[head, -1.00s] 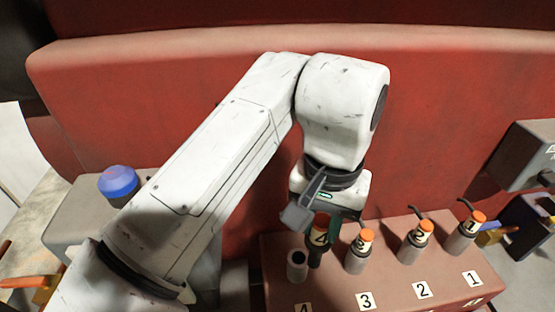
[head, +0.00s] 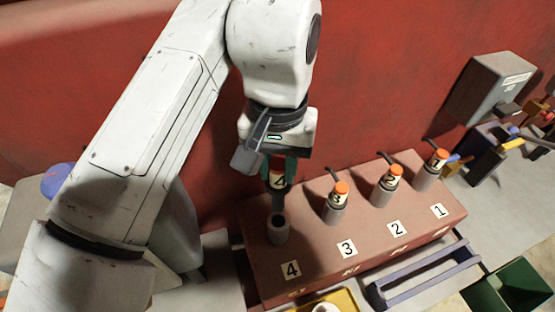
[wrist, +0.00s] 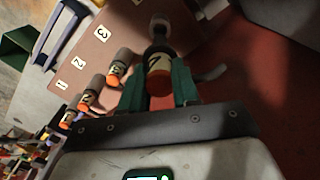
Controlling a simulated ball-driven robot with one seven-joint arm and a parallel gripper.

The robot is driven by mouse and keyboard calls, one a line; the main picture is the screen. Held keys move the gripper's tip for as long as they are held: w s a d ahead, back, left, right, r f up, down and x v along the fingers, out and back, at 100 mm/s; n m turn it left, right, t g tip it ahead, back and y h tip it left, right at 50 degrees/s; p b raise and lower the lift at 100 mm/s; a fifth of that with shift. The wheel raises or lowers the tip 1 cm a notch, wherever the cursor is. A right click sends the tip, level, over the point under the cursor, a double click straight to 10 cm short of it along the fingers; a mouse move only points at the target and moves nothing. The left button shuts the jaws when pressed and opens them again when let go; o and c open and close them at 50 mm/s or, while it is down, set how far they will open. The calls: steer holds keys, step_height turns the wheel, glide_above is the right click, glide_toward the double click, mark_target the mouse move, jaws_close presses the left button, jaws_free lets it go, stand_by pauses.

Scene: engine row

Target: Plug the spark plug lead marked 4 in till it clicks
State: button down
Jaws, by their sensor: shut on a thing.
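The lead marked 4 (head: 277,182) has a pale label and a dark lower boot, and points down. My gripper (head: 279,170) is shut on it. The socket of position 4 (head: 278,231) is a grey upright tube on the red-brown block, behind the label 4. The boot's lower end is right over the tube's mouth, nearly in line. I cannot tell whether it touches or has entered the rim.
Leads 3 (head: 337,199), 2 (head: 389,182) and 1 (head: 434,165) sit on their tubes along the block (head: 330,268), right of my gripper. A red wall (head: 400,90) rises behind. A yellow tray (head: 343,298), a blue-grey rack (head: 425,272) and a green bin (head: 510,287) lie in front.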

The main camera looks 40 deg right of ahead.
mark_target(278, 208)
steer(key=shift+f+b, duration=3.55)
steer(key=shift+f, duration=2.35)
steer(key=shift+f+b, duration=0.45)
steer(key=shift+f, duration=0.3)
steer(key=c, duration=0.8)
jaws_free()
steer(key=shift+o, duration=0.2)
step_height(278, 208, up, 11)
steer(key=shift+f, duration=0.1)
